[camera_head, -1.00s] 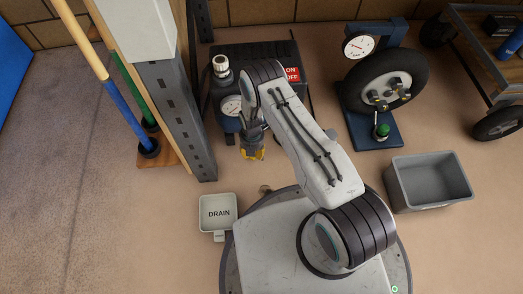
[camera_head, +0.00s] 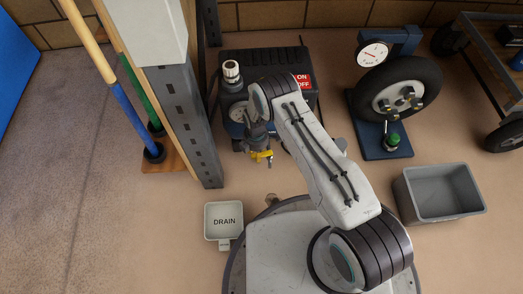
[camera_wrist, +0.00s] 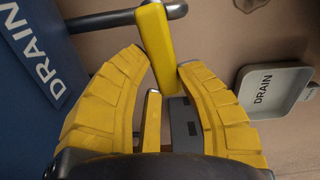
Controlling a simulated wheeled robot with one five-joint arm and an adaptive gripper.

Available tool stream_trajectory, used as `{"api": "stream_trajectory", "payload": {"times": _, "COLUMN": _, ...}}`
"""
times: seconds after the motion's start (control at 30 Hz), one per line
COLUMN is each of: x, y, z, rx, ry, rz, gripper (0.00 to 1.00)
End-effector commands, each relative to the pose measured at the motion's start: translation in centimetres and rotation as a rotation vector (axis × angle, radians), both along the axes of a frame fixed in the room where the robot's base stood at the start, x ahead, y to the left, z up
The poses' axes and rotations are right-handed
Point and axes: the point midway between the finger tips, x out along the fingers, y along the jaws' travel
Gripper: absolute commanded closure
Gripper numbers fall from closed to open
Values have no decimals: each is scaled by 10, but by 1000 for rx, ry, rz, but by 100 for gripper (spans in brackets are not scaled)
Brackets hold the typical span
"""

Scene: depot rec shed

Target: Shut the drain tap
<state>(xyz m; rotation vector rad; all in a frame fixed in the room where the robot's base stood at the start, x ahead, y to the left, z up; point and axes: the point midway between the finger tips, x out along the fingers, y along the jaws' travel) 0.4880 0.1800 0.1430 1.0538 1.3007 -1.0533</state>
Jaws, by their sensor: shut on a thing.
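The drain tap has a yellow lever (camera_wrist: 157,45) and a grey pipe (camera_wrist: 105,20), which comes out beside the blue tank (camera_wrist: 35,85) marked DRAIN. In the wrist view the lever lies across the pipe. My gripper (camera_wrist: 166,70) has its yellow fingers on either side of the lever's near end, shut on it. In the head view my gripper (camera_head: 262,157) is low in front of the compressor (camera_head: 263,70); my arm and fingers hide much of the tap there.
A pale DRAIN tray (camera_head: 224,236) lies on the floor, left of my base. A post (camera_head: 192,130) stands close left of the gripper. A grey bin (camera_head: 440,205) and a wheel on a blue stand (camera_head: 380,145) are at right.

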Motion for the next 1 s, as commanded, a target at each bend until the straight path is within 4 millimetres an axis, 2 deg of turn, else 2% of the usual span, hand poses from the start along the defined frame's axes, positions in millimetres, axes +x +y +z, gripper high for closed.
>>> {"api": "stream_trajectory", "payload": {"times": 0.6, "x": -4, "y": 4, "z": -2, "rx": 0, "ry": 2, "rz": -26, "gripper": 100}}
{"api": "stream_trajectory", "payload": {"times": 0.63, "x": -4, "y": 4, "z": -2, "rx": 0, "ry": 2, "rz": -26, "gripper": 64}}
{"api": "stream_trajectory", "payload": {"times": 0.9, "x": -3, "y": 5, "z": -1, "rx": 0, "ry": 1, "rz": -25, "gripper": 40}}
{"api": "stream_trajectory", "payload": {"times": 1.0, "x": -3, "y": 5, "z": -1, "rx": 0, "ry": 0, "rz": -25, "gripper": 39}}
